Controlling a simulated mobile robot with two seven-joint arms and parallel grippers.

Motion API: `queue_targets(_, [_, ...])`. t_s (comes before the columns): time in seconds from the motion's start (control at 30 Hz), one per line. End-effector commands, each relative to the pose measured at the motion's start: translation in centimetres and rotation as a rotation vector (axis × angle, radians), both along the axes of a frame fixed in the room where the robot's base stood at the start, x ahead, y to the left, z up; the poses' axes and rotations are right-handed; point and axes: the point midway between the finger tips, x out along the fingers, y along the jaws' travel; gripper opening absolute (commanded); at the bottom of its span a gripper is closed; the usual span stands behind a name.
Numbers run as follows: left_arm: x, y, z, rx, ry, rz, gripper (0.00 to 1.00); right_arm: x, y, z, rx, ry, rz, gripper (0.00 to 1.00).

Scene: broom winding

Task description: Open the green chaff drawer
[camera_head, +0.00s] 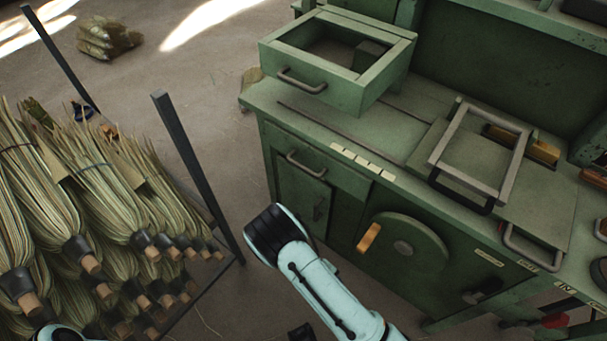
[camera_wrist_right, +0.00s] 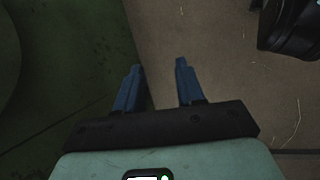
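The green workbench has a closed drawer front (camera_head: 318,163) with a bar handle (camera_head: 305,166), just under its top at the left end. A green box-like drawer unit with an open top (camera_head: 385,68) and its own bar handle (camera_head: 301,82) sits above the bench top. I cannot tell from the frames which of the two is the chaff drawer. My right gripper (camera_wrist_right: 159,66) is open and empty in the right wrist view, over bare floor beside a green surface. In the head view my right arm is in front of the bench, apart from both handles. My left gripper is out of view.
A rack of brooms (camera_head: 90,200) with dark upright posts (camera_head: 190,155) stands at the left. A grey metal frame (camera_head: 480,155) sits on the bench top. A round green cover with an orange handle (camera_head: 369,237) is on the bench front. Floor (camera_head: 200,85) is clear between rack and bench.

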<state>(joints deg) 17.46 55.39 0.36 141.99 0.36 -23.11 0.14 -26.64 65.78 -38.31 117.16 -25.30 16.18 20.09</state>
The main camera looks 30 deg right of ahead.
Motion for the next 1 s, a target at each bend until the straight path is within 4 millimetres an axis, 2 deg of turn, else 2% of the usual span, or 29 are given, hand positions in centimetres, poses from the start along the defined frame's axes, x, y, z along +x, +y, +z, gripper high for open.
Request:
queue_targets(0.03, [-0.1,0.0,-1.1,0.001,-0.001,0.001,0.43,3.5,-0.6,0.9,-0.103,-0.037,0.088,0.38])
queue_targets(0.07, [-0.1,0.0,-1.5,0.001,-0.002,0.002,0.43,5.5,-1.0,2.0,-0.169,-0.061,0.130,0.38])
queue_targets(0.13, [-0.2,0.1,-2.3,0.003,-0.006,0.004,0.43,10.3,-1.3,5.4,-0.328,-0.133,0.214,0.38])
queue_targets(0.2, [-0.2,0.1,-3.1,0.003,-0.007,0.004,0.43,14.7,-0.7,9.7,-0.478,-0.225,0.281,0.38])
queue_targets(0.27, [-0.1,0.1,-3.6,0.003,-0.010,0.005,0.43,17.9,0.6,13.6,-0.592,-0.310,0.325,0.38])
queue_targets(0.3, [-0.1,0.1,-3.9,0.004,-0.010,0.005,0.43,19.5,1.5,16.2,-0.660,-0.368,0.344,0.38])
queue_targets(0.4, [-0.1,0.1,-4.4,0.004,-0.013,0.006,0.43,22.1,3.8,21.5,-0.784,-0.484,0.373,0.38])
queue_targets(0.5, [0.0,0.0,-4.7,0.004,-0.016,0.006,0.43,23.3,5.3,24.9,-0.856,-0.560,0.383,0.38])
queue_targets(0.6, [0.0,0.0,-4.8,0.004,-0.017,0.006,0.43,23.8,5.9,26.5,-0.888,-0.597,0.384,0.38])
queue_targets(0.7, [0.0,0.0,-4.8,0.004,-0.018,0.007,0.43,24.1,5.4,26.8,-0.898,-0.603,0.383,0.38])
queue_targets(0.87, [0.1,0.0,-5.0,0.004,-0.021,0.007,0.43,25.0,2.8,26.1,-0.897,-0.599,0.381,0.38])
queue_targets(1.0, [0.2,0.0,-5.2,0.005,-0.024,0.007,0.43,26.2,0.0,25.4,-0.897,-0.598,0.381,0.38])
